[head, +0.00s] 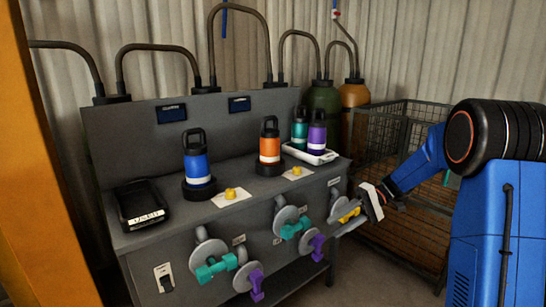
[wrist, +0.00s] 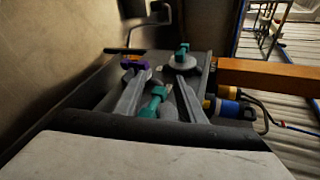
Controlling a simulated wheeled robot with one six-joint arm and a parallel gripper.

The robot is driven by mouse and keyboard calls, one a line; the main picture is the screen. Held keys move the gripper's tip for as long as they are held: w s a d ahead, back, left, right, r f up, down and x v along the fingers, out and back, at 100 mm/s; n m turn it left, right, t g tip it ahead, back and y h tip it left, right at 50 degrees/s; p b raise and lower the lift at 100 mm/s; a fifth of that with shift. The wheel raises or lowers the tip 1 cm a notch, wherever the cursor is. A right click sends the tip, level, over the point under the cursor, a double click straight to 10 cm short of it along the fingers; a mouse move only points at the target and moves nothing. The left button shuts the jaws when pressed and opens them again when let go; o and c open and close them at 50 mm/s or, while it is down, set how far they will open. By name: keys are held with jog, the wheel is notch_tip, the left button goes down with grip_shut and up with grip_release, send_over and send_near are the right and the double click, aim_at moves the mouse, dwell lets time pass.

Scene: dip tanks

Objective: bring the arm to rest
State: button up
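A teal handle (wrist: 152,104) shows beyond the gap there. I cannot tell from the head view whether a finger touches the yellow handle. My blue arm reaches in from the right.
The bench (head: 130,240) has teal (head: 215,268) and purple (head: 256,284) handles on its front. On top are a blue bottle (head: 196,165), an orange bottle (head: 269,144), a white tray (head: 311,155) with two bottles, and a black tray (head: 128,205). A wire cage (head: 385,135) stands behind my arm.

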jog(key=s+r+m+t+h, duration=0.1)
jog(key=s+r+h, duration=0.15)
jog(key=s, duration=0.65)
jog(key=s+r+t+h, duration=0.15)
jog(key=s+h, duration=0.25)
jog(key=s, duration=0.5)
jog(key=s+d+f+t+h, duration=0.1)
jog(key=s+d+t+h, duration=0.2)
jog(key=s, duration=0.4)
jog(key=s+d+f+m+t+h, duration=0.1)
jog(key=s+d+t+h, duration=0.2)
jog(key=s, duration=0.5)
jog(key=shift+d+f+t, duration=0.25)
jog(key=shift+d+t, duration=0.3)
jog(key=shift+d, duration=0.25)
